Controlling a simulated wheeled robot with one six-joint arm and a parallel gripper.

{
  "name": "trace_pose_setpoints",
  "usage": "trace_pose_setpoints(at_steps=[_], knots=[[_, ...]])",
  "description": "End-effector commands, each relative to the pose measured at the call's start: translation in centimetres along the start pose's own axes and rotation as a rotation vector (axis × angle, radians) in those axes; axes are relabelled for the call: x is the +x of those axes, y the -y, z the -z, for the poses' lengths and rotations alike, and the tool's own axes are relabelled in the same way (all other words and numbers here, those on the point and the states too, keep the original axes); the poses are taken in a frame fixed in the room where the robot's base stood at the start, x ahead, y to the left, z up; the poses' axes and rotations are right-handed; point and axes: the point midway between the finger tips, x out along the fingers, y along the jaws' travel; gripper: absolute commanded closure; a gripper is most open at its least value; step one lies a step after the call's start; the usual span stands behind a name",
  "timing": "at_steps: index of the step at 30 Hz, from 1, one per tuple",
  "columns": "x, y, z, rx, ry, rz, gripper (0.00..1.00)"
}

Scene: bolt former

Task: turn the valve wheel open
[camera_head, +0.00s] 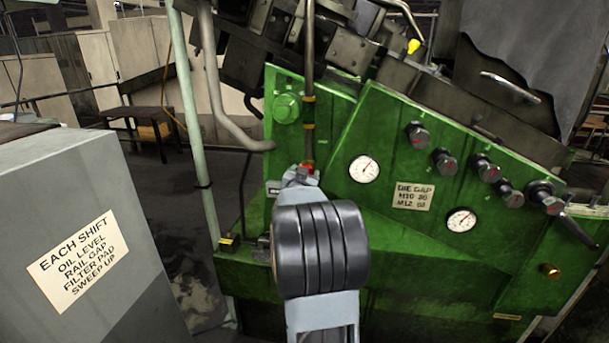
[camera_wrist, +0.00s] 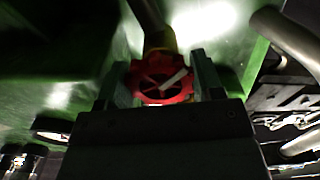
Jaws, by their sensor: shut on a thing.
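The valve wheel is a small red spoked handwheel (camera_wrist: 162,81), seen between my fingers in the wrist view. A light strip crosses its face. In the head view only a bit of red (camera_head: 307,168) shows just past my wrist; the rest is hidden behind my arm. A vertical pipe (camera_head: 309,80) with brass-coloured fittings comes down to it. My gripper (camera_wrist: 158,84) is shut on the wheel, with one finger on each side of the rim. In the head view my gripper (camera_head: 301,174) is at the pipe's lower end, in front of the green machine (camera_head: 420,245).
Right of my arm, the green panel carries two round gauges (camera_head: 364,169), several black knobs (camera_head: 445,162) and a lever (camera_head: 578,228). A thick grey pipe (camera_head: 215,90) bends down on the left. A grey cabinet (camera_head: 75,215) with a notice stands at the near left.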

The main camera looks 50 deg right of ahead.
Motion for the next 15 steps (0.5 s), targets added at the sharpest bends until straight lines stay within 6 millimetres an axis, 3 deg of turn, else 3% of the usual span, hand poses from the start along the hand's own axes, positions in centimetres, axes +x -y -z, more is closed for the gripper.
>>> trace_pose_setpoints(at_steps=[3,4,7,15], knots=[[0.00,0.02,0.00,-0.005,0.000,0.001,0.63],[0.00,0.02,0.00,-0.005,0.000,0.001,0.38],[-0.01,0.02,-0.01,-0.003,0.000,0.001,0.29],[-0.01,0.00,-0.02,-0.001,0.000,0.000,0.29]])
